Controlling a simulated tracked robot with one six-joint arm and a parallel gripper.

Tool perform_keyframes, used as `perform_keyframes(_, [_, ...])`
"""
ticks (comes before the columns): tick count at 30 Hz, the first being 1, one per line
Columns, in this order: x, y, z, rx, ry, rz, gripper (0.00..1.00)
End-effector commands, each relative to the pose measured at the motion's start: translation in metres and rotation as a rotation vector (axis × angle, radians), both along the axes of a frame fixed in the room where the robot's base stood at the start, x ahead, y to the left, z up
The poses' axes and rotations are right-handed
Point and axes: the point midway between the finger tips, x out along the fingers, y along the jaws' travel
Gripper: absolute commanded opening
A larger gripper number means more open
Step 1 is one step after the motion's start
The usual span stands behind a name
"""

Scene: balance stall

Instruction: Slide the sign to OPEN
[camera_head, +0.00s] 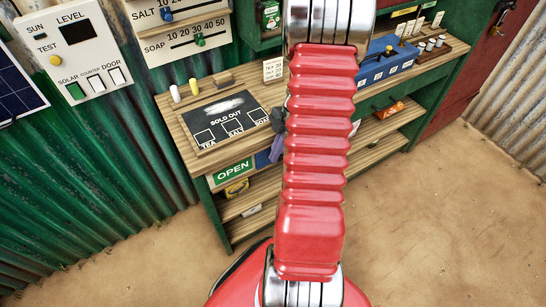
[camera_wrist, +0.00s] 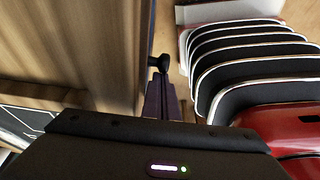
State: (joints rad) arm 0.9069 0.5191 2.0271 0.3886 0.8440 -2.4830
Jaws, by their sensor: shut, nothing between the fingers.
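The sign (camera_head: 233,172) is a green plate with white letters reading OPEN. It sits on the counter's front edge at the left, in the head view. My gripper (camera_wrist: 160,140) shows in the wrist view as a black housing along the bottom, with a small lit strip. I cannot make out the sign in the wrist view.
The wooden counter (camera_head: 172,108) carries a SOLD OUT board (camera_head: 228,118), a blue box (camera_head: 388,64) and small jars. A dark knob (camera_wrist: 160,63) stands out from the counter edge above the purple thing. The sandy floor (camera_head: 430,230) in front is clear.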

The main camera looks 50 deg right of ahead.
Motion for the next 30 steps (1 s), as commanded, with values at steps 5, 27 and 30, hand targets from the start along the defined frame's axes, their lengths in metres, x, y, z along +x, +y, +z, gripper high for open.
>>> perform_keyframes(5, [0.002, -0.001, 0.0, 0.0, -0.001, 0.01, 0.0])
perform_keyframes(27, [0.009, 0.027, 0.006, 0.001, 0.0, 0.014, 0.0])
perform_keyframes(30, [0.013, 0.042, 0.009, 0.003, 0.001, 0.015, 0.0])
